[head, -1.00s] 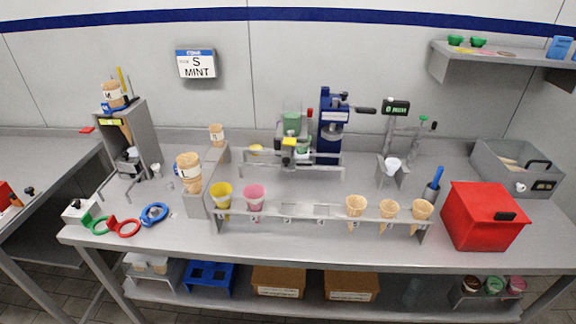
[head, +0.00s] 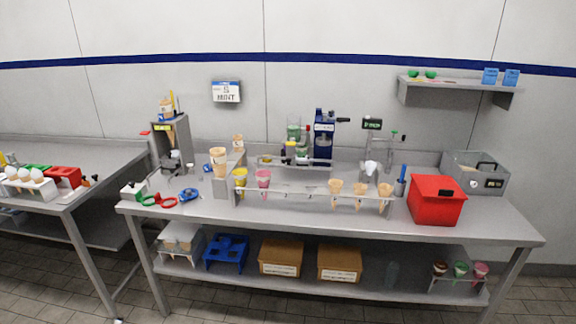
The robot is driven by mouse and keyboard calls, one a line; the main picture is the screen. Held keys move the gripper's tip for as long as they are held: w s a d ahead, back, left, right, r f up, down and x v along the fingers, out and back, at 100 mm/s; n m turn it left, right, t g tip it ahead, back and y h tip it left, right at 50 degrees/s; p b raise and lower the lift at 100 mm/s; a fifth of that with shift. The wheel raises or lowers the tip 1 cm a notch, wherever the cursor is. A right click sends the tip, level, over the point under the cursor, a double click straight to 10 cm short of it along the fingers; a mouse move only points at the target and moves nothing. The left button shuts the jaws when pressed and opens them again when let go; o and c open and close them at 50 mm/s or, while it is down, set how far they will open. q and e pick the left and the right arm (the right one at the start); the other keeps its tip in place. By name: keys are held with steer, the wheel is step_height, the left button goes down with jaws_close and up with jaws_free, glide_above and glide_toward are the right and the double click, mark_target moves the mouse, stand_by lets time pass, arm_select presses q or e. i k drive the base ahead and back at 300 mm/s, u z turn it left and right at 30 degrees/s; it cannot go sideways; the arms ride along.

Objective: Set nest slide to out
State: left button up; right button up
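No part is clearly recognisable as the nest slide at this distance, and I cannot tell its position. A blue press-like machine (head: 324,142) stands upright at the back middle of the steel table (head: 480,226). Neither of my grippers shows in the head view.
A cone rack (head: 310,196) holds a yellow cup, a pink cup and several cones along the front. A red box (head: 435,200) and a grey bin (head: 485,175) stand at the right. A cone dispenser (head: 171,140) stands at the left. A second table (head: 100,160) is further left.

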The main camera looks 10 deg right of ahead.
mark_target(289, 163)
steer(key=u, duration=0.6)
steer(key=i, duration=0.6)
steer(key=u, duration=0.5)
steer(key=i, duration=0.75)
steer(key=z, duration=0.3)
